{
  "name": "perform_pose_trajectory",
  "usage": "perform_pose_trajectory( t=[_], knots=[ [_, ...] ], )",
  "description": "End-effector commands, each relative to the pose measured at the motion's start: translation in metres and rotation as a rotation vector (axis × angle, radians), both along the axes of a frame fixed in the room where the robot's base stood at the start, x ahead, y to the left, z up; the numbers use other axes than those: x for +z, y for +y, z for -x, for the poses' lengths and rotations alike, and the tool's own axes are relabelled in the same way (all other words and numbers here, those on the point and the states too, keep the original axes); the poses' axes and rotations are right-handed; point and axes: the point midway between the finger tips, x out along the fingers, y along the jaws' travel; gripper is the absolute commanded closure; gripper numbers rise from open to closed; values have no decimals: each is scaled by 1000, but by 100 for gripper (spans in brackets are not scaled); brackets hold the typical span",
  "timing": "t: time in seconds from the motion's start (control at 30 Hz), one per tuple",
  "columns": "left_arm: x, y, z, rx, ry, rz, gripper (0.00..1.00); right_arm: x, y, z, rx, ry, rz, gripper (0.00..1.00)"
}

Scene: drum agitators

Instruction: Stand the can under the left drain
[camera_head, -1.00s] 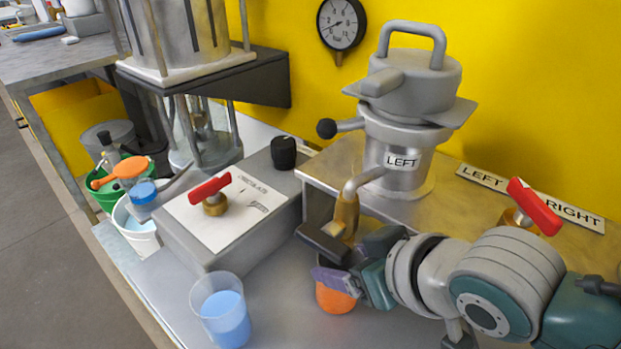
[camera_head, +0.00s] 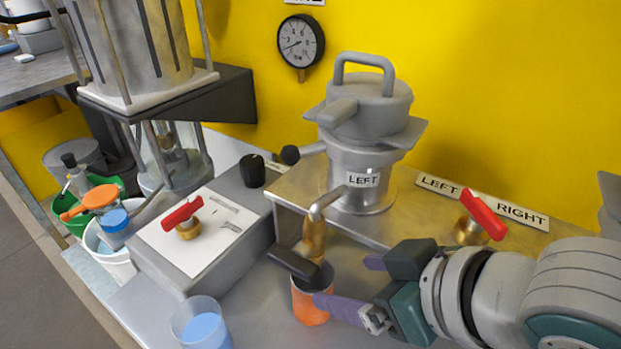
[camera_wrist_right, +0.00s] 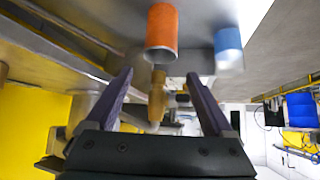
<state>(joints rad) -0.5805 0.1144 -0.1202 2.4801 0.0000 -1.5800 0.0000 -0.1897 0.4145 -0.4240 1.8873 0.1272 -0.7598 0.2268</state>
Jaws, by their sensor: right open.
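The can (camera_head: 310,306) is orange with a dark open top. It stands upright on the bench below the brass left drain (camera_head: 314,236), whose black lever (camera_head: 292,263) hangs over the can's rim. The wrist view also shows the can (camera_wrist_right: 161,28) and the brass drain (camera_wrist_right: 157,95). My right gripper (camera_head: 350,283) is open and empty, just right of the can. Its near fingertip overlaps the can's right edge in the head view; in the wrist view the can lies beyond both fingertips (camera_wrist_right: 158,75). My left gripper is not in view.
The steel vessel labelled LEFT (camera_head: 362,180) stands behind the drain. A cup of blue liquid (camera_head: 202,325) is left of the can. A grey box with a red valve (camera_head: 183,213) stands further left. Another red-handled valve (camera_head: 482,216) is at right.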

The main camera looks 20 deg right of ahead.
Motion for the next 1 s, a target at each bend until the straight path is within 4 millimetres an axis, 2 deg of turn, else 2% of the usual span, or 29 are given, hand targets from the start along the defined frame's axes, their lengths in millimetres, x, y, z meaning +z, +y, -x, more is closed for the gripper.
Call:
perform_pose_trajectory(
  t=[0.1,0.27,0.37,0.6,0.7,0.8,1.0],
  knots=[
    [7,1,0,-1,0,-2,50,14,-5,13,1,1,1,13],
    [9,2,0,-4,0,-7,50,23,-7,23,-6,10,2,13],
    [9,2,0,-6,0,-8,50,27,-9,40,-35,68,24,13],
    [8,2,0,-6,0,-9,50,41,-36,117,-155,346,122,13],
    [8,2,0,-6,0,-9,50,45,-45,139,-182,424,144,13],
    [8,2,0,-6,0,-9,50,46,-49,147,-190,454,153,13],
    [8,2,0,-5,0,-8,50,46,-49,147,-188,453,155,13]
  ],
)
